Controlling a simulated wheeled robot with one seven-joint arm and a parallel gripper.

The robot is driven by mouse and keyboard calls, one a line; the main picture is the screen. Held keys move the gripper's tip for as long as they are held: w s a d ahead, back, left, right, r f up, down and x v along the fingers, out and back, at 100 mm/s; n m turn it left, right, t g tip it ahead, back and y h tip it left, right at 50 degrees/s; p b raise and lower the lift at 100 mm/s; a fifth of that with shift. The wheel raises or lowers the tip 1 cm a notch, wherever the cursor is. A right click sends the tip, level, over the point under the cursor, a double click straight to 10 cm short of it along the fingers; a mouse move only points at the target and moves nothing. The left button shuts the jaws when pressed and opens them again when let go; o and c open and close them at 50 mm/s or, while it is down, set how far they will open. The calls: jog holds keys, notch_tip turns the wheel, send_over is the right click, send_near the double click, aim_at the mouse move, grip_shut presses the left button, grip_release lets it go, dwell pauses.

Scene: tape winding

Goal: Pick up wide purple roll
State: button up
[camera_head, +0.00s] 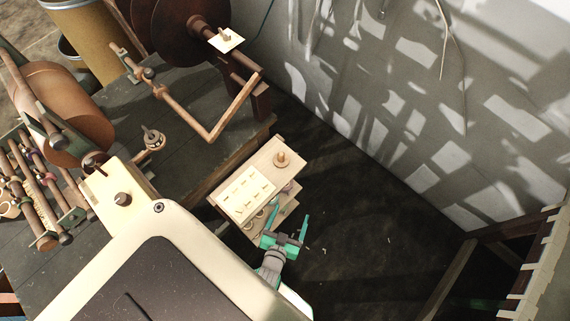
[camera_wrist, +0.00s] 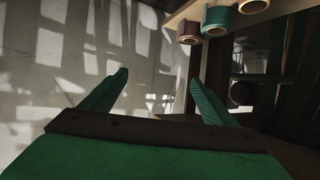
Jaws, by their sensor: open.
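In the wrist view a purple roll (camera_wrist: 189,32) with a pale core hangs or sits at the left end of a row under a pale board. Whether it is the wide one I cannot tell. A teal roll (camera_wrist: 218,19) and a yellowish roll (camera_wrist: 253,6) are to its right. My green gripper (camera_wrist: 158,79) is open and empty, its fingers apart, with the rolls above and right of the fingertips. In the head view my gripper (camera_head: 291,213) is at the lower right side of a small wooden stand (camera_head: 279,160); a bit of purple (camera_head: 289,187) shows under its top.
A dark workbench (camera_head: 195,145) with winding rods stands left of the stand. A grey wall (camera_head: 385,100) with patches of light runs along the right. Dark floor (camera_head: 365,215) lies open between them. A wooden frame (camera_head: 500,260) stands at the lower right.

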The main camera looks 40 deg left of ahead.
jog(key=w+a+f, duration=0.1)
jog(key=a+f, duration=0.1)
jog(key=w+a+f+n+g+y, duration=0.1)
jog(key=w+a+f, duration=0.1)
jog(key=a+f, duration=0.1)
jog(key=w+a+f+n, duration=0.1)
jog(key=a+f, duration=0.2)
jog(key=shift+w+f+g, duration=0.1)
jog(key=shift+w+g, duration=0.2)
jog(key=shift+w, duration=0.05)
jog(key=x, duration=0.4)
jog(key=shift+w+a+f, duration=0.1)
jog(key=shift+a, duration=0.15)
jog(key=shift+x, duration=3.3)
jog(key=c, duration=1.2)
